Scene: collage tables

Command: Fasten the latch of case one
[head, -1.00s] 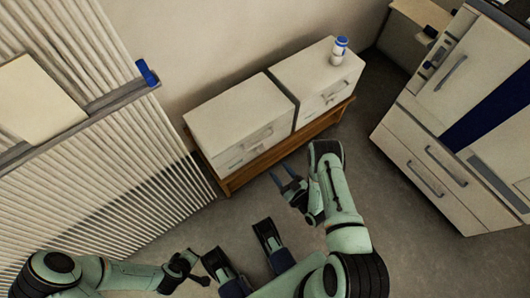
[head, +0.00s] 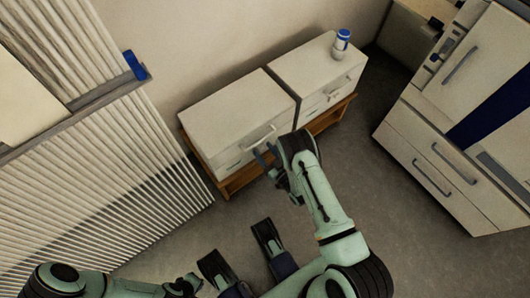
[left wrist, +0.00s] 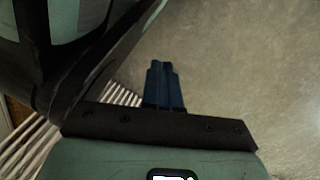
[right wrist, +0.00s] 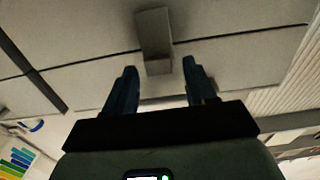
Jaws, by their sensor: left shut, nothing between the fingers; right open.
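Two white cases stand side by side on a low wooden bench, a left case (head: 235,110) and a right case (head: 315,72). No label shows which is case one. A latch or handle bar (head: 258,137) is on the left case's front, partly near my right gripper. My right gripper (head: 266,156) is open and empty in front of that case. In the right wrist view a grey latch-like bar (right wrist: 153,35) lies beyond and between the open fingertips (right wrist: 160,68), apparently not gripped. My left gripper (left wrist: 162,70) is shut and empty above the floor.
A white bottle with blue bands (head: 341,43) stands on the right case. The wooden bench (head: 240,182) carries both cases. A ribbed panel (head: 110,170) is at left and a white cabinet (head: 445,165) at right. The floor (head: 385,240) between is clear.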

